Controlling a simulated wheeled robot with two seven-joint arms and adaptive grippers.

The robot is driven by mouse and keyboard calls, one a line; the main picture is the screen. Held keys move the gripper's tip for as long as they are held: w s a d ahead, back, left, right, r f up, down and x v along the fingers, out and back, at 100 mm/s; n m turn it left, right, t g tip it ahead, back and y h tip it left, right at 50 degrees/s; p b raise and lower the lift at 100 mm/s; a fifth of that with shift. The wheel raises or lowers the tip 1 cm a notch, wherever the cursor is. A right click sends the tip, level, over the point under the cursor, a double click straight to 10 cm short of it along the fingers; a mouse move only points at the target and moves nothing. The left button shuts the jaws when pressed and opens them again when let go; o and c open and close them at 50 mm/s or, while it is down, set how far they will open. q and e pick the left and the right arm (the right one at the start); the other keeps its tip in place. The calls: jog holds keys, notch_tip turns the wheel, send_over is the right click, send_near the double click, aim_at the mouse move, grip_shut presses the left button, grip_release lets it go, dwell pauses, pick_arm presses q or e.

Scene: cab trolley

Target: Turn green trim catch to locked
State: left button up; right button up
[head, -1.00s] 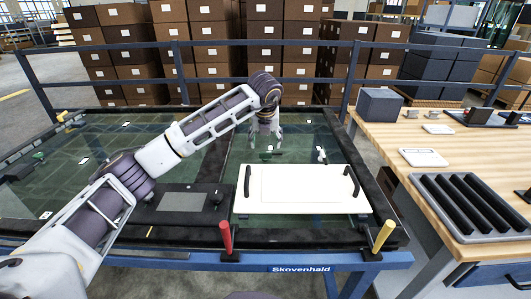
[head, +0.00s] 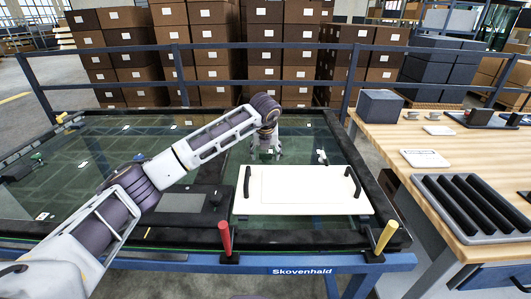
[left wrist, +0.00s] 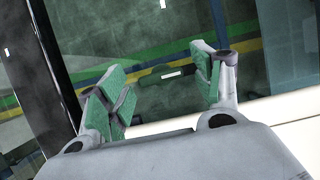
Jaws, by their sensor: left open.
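A small green catch or handle (head: 38,157) stands at the far left of the dark glass-topped table; how it is turned is too small to tell. My left gripper (head: 264,155) points down over the glass behind the white board, well to the right of that green piece. In the left wrist view my left gripper (left wrist: 160,88) is open, with green finger pads spread apart. My right gripper is not in view.
The white board (head: 310,190) with two black handles lies in front of my left gripper. A red handle (head: 225,237) and a yellow handle (head: 385,237) rise at the front edge. A small white-topped fitting (head: 321,157) is right of the gripper. A wooden bench (head: 440,150) stands at right.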

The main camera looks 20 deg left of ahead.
pick_arm(q)
jog(key=c, duration=0.9)
jog(key=shift+c, duration=0.5)
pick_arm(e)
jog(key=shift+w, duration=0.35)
